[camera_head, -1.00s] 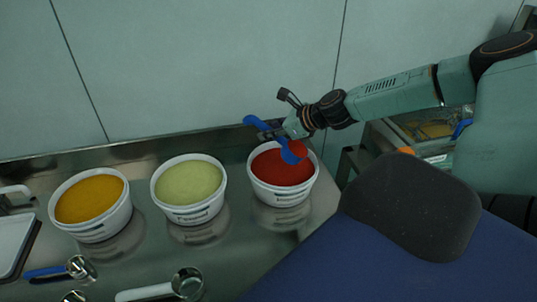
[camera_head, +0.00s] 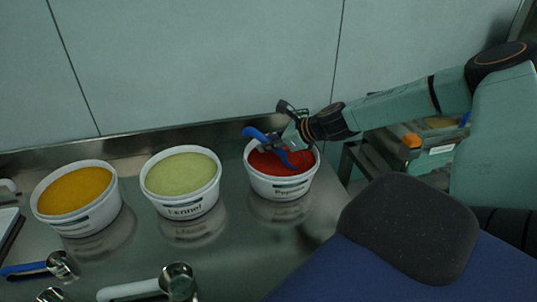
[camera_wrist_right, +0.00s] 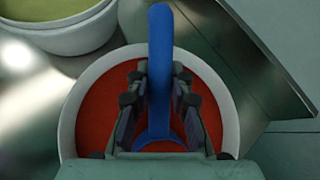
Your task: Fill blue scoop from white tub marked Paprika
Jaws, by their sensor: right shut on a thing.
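The white tub marked Paprika (camera_head: 283,186) stands on the steel counter, filled with red powder (camera_head: 302,160). My right gripper (camera_head: 284,139) is shut on the blue scoop (camera_head: 256,133) above this tub. The scoop's handle sticks out to the left and its lower end reaches down at the red powder. In the right wrist view the blue scoop (camera_wrist_right: 159,70) stands between the two fingers, over the red powder (camera_wrist_right: 96,112). The bowl is mostly hidden, so I cannot tell how much powder is in it. My left gripper is not in view.
A tub marked Fennel (camera_head: 184,208) with pale green powder and a tub of orange-yellow powder (camera_head: 75,190) stand to the left. Metal scoops with white (camera_head: 130,289) and blue (camera_head: 25,269) handles lie in front. The wall (camera_head: 200,65) rises close behind.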

